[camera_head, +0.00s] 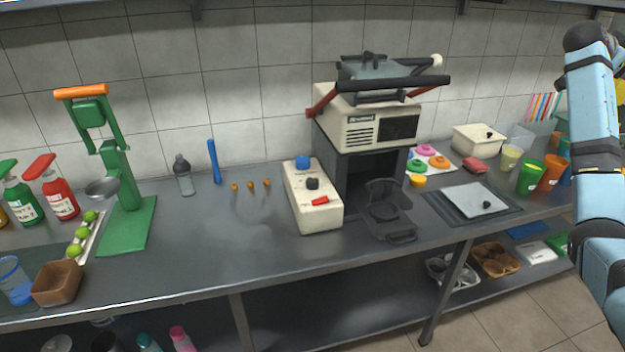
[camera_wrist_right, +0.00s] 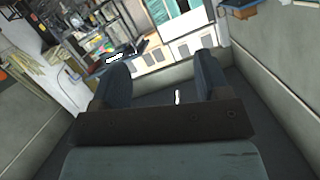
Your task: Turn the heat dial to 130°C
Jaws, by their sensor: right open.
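A cream control box (camera_head: 327,217) lies on the steel counter, left of the press machine (camera_head: 350,120). On its top are a blue knob (camera_head: 302,162), a black knob (camera_head: 313,183) and a red switch (camera_head: 320,201). I cannot tell which knob is the heat dial, and no temperature marks are readable. My right gripper (camera_wrist_right: 163,77) is open and empty in the right wrist view, facing the room and not the box. In the head view only my right arm shows at the right edge, with its gripper hidden or out of frame. My left gripper is not in view.
A green hand press (camera_head: 125,200), a grey bottle (camera_head: 184,178) and a blue stick (camera_head: 214,163) stand left of the box. Small orange pieces (camera_head: 252,185) lie nearer it. The counter (camera_head: 225,240) in front is clear. Cups (camera_head: 530,175) stand far right.

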